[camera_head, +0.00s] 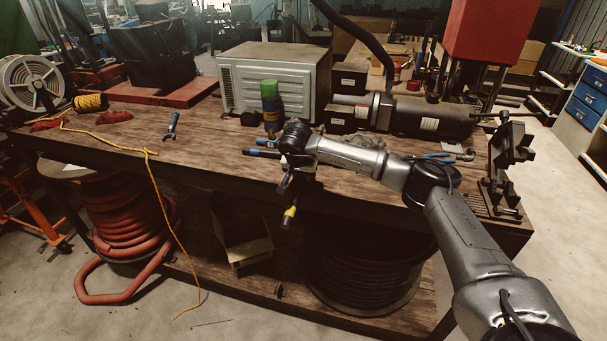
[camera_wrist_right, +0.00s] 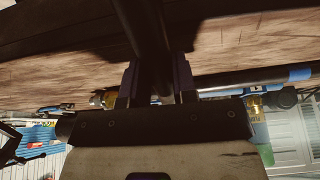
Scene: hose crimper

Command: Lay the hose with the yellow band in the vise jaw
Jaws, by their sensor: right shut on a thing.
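The hose with the yellow band (camera_head: 290,213) is dark and hangs down from my right gripper (camera_head: 288,182), in front of the workbench's front edge in the head view. The right gripper is shut on it. In the right wrist view the dark hose (camera_wrist_right: 150,45) passes between the two fingers of the right gripper (camera_wrist_right: 156,85). The black vise (camera_head: 508,165) stands at the right end of the bench, well to the right of the gripper, and its jaw shows no hose. My left gripper is not in view.
The wooden workbench (camera_head: 205,135) has a blue-handled tool (camera_head: 172,125), a blue-and-green can (camera_head: 270,103) and a grey cabinet (camera_head: 268,77) on it. A large cylinder (camera_head: 432,115) lies at the back. Below is a shelf with a coiled black hose (camera_head: 365,270).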

